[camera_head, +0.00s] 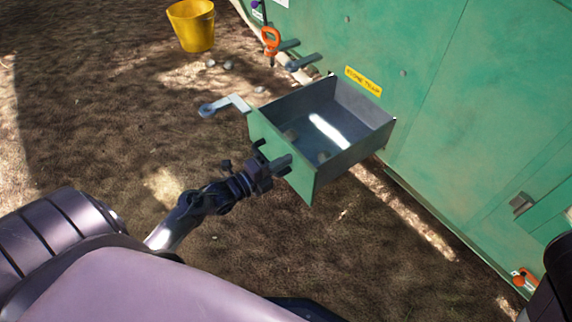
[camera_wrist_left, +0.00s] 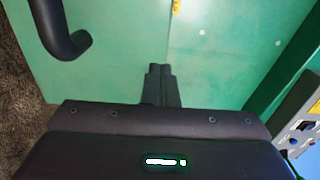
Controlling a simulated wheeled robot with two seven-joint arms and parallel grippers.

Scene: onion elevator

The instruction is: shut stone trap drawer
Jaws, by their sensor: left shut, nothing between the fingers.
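The stone trap drawer (camera_head: 311,176) stands pulled out of the green machine wall, with its open top showing a grey inside. A few small stones lie in it, and a bright patch of light falls on its floor. A yellow label reading "STONE TRAP" (camera_head: 363,81) is on the wall above it. My left gripper (camera_head: 282,163) is at the outer face of the drawer's green front; I cannot tell whether it touches. Its fingers are shut and empty, and they point at a green panel in the left wrist view (camera_wrist_left: 162,84). My right gripper is not in view.
A yellow bucket (camera_head: 192,25) stands on the dirt ground. A dark curved bar (camera_wrist_left: 62,36) shows in the left wrist view.

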